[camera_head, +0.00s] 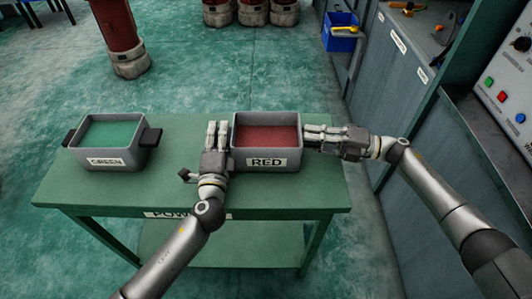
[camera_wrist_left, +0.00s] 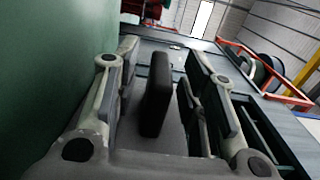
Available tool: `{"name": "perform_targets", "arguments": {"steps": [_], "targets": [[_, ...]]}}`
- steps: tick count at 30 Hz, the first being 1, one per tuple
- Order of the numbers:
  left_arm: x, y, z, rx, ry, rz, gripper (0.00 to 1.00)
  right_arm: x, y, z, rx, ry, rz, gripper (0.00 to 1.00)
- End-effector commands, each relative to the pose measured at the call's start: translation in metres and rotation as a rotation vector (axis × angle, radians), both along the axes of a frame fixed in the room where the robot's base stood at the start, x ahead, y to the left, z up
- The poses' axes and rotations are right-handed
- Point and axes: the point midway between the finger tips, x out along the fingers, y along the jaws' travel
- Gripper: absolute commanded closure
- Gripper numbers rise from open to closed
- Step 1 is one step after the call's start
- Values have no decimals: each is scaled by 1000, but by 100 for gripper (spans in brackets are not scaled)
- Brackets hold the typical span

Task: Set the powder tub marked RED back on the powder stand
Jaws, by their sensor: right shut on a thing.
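The grey tub marked RED (camera_head: 266,163), with red powder in it, is level at the right part of the green powder stand (camera_head: 150,192). It is on the stand's top or just above it; I cannot tell which. My right gripper (camera_head: 312,136) is shut on the tub's right handle, which the fingers hide. My left gripper (camera_head: 217,136) is at the tub's left side. In the left wrist view a black handle (camera_wrist_left: 156,95) stands between its spread fingers, with gaps on both sides.
A grey tub marked GREEN (camera_head: 105,160) with black handles stands on the left of the stand. Bare top lies between the tubs. Grey cabinets (camera_head: 385,85) and a blue bin (camera_head: 340,38) are at the right. Red cylinders (camera_head: 120,35) stand behind.

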Motion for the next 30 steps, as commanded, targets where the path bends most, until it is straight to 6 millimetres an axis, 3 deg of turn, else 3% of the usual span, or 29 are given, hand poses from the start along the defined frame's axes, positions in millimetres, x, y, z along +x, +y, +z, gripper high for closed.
{"name": "perform_targets", "arguments": {"steps": [4, 5, 11, 17, 21, 27, 30], "targets": [[0, -1, -1, -1, 1, -2, 61, 0, 1, 1, 4, -1, 3, 100], [-1, -1, -4, 5, 7, -2, 61, 0, 1, 1, 4, -1, 3, 85], [-1, -1, -3, 2, 5, -3, 61, -1, 2, 1, 3, -1, 4, 61], [-1, -2, -2, 1, 3, -4, 61, -1, 2, 0, 2, 0, 4, 61], [-1, -2, -2, 0, 3, -4, 46, -2, 1, -3, -3, 3, 4, 61], [-1, -2, -1, 0, 2, -4, 46, -1, 1, -1, -1, 1, 4, 61], [-1, -2, -1, -1, 2, -4, 46, -1, 2, -1, -1, 1, 4, 49]]}}
